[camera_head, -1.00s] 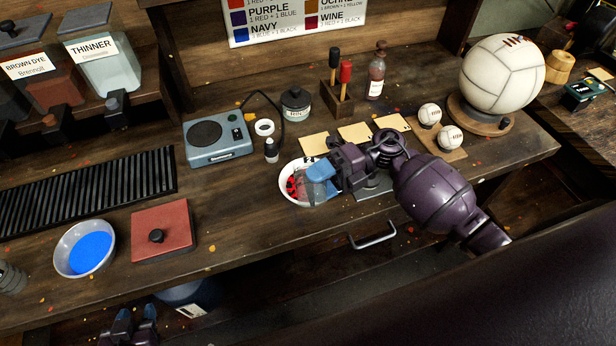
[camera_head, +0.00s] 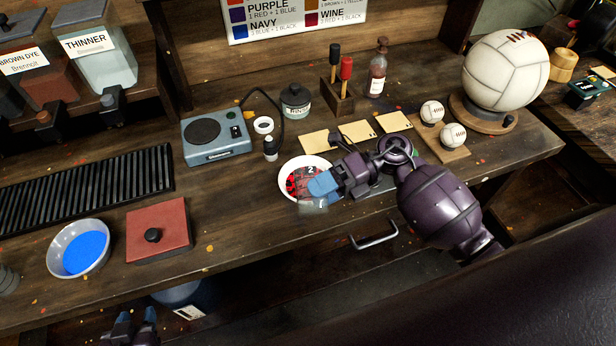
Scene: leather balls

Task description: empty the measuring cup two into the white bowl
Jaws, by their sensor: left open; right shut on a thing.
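The white bowl (camera_head: 283,181) stands on the bench near the middle and holds dark red and black contents. My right gripper (camera_head: 323,186) is shut on the clear measuring cup two (camera_head: 314,207) at the front right of the bowl. The cup is tipped over the bowl, and a "2" shows over the red and black area. The blue fingers cover part of the cup, and I cannot tell whether anything is left in it. My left gripper (camera_head: 132,328) is open and empty, low at the bottom left, in front of the bench.
A bowl of blue liquid (camera_head: 80,247) and a red lidded block (camera_head: 158,230) stand to the left. Yellow cards (camera_head: 357,131), baseballs (camera_head: 432,111) and a large white ball (camera_head: 505,70) are to the right. Bare bench lies left of the bowl.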

